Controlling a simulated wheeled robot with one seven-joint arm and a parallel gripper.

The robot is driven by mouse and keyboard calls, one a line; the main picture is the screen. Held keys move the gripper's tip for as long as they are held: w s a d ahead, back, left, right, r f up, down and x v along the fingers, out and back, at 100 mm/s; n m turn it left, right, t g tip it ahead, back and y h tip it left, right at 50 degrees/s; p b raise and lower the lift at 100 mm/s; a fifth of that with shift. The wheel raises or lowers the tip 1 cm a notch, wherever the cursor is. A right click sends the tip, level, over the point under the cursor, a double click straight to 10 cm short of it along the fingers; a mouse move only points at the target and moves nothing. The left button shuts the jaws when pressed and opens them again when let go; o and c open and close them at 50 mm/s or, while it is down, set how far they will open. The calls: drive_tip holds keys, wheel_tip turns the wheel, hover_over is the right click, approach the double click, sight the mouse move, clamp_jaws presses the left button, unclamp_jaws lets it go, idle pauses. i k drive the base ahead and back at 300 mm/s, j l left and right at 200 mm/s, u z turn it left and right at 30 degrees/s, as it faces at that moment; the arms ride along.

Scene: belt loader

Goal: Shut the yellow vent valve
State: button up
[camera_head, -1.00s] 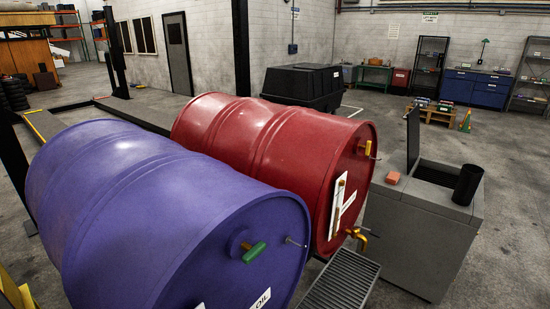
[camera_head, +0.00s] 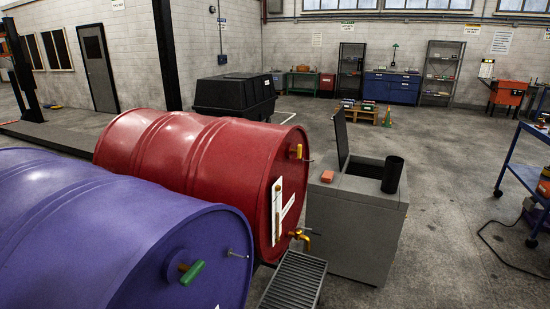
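The yellow vent valve (camera_head: 298,151) sits near the top of the end face of the red drum (camera_head: 190,148), which lies on its side. Its small yellow handle stands about upright, with a thin metal pin beside it pointing right. Lower on the same face is a brass-yellow tap (camera_head: 301,238), and a white label with a sight strip (camera_head: 278,210) is between them. The purple drum (camera_head: 90,235) lies in front at left, with a green-handled valve (camera_head: 191,272) on its face. My gripper is not in view.
A grey grated tray (camera_head: 294,281) lies below the drum faces. A grey cabinet (camera_head: 352,225) with a raised lid, orange block (camera_head: 327,176) and black cylinder (camera_head: 392,174) stands right of the red drum. A blue cart (camera_head: 525,175) is at far right. Floor between is mostly clear.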

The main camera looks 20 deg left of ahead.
sight(298, 151)
drive_tip(key=i+l, duration=0.1)
drive_tip(key=i, duration=0.95)
drive_tip(key=i+l, duration=0.15)
drive_tip(key=i, duration=0.85)
